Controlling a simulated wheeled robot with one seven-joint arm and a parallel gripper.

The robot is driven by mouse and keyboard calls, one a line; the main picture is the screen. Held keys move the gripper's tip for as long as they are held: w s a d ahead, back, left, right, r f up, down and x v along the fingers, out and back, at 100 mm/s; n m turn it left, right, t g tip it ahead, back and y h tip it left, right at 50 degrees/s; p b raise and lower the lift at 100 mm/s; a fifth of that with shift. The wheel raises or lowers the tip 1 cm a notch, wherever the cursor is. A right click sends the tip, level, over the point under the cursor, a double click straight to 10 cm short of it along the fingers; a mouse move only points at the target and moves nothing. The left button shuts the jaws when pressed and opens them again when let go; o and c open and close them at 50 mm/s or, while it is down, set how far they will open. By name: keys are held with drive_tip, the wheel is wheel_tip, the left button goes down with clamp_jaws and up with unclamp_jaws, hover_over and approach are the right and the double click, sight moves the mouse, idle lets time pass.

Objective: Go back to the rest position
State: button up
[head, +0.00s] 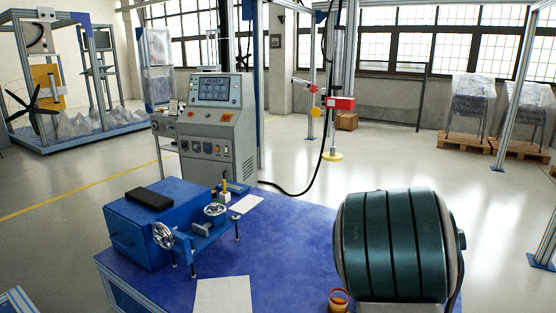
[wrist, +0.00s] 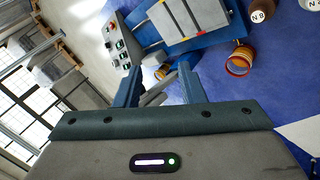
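My gripper (wrist: 160,70) shows in the wrist view. Its two blue fingers stand apart with a clear gap, and I see nothing gripped between them. Small yellow and grey things show in the gap; their distance is hard to tell. The fingers point toward a blue surface with objects on it. In the head view the fingers are not visible; a large teal and grey rounded part of my arm fills the lower right and hides the table behind it.
A blue table (head: 275,235) carries a blue machine (head: 140,235) with handwheels, a black pad (head: 150,198) and white sheets (head: 224,296). An orange cup (wrist: 238,62) stands on the blue surface. A control console (head: 216,120) stands behind the table. Floor is open at right.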

drive_tip(key=s+a+r+m+g+y+p, duration=0.1)
drive_tip(key=s+a+r+m+p, duration=0.1)
drive_tip(key=s+a+r+p, duration=0.3)
drive_tip(key=s+a+r+m+g+y+p, duration=0.1)
drive_tip(key=s+a+r+p, duration=0.3)
drive_tip(key=s, duration=0.9)
drive_tip(key=s+a+r+m+g+y+p, duration=0.1)
drive_tip(key=s+a+r+m+y+p, duration=0.2)
drive_tip(key=s+a+r, duration=0.6)
drive_tip(key=shift+s+a+r+p, duration=0.15)
drive_tip(key=shift+a+r+p, duration=0.25)
drive_tip(key=shift+r+p, duration=0.85)
